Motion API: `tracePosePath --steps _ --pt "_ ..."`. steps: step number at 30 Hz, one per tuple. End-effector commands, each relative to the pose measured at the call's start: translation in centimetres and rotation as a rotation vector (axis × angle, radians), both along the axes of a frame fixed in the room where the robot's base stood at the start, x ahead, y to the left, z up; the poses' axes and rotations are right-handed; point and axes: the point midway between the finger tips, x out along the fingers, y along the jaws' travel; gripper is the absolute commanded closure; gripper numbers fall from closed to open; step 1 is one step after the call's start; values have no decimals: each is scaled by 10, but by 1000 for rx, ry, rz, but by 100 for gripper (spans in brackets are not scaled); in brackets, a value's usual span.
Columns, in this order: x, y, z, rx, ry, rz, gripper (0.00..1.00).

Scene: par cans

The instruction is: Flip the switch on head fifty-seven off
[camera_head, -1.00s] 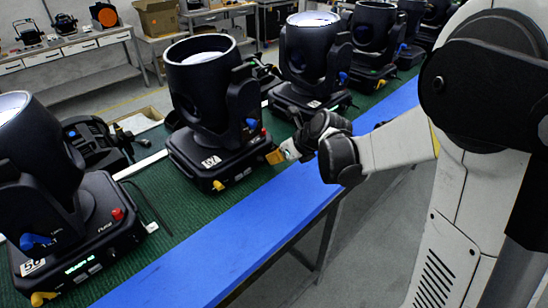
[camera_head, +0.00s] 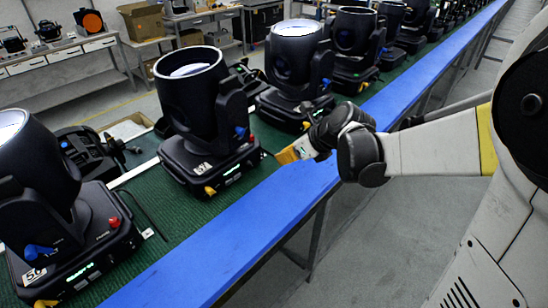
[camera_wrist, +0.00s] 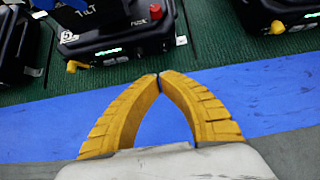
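The black moving head (camera_head: 207,130) in the middle of the head view has a tag that seems to read 57, a yellow latch and a lit display. It stands upright on the green table top. My gripper (camera_head: 279,157) is just right of its base, apart from it, over the blue edge strip. The switch position is too small to tell.
Another head (camera_head: 60,215) with a red switch stands at the left, and more heads (camera_head: 297,60) line up behind. A blue strip (camera_head: 225,245) runs along the table's front edge. Grey floor (camera_head: 380,245) is open to the right. Workbenches stand at the back.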

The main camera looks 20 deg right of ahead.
Motion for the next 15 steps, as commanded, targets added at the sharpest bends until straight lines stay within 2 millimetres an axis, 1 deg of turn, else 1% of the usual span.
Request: tracePosePath --steps 1,6,15 --pt "-4 -2 8 1 0 -1 100" --pt "-11 -7 18 1 0 -1 100" --pt "-13 -7 19 1 0 1 100"
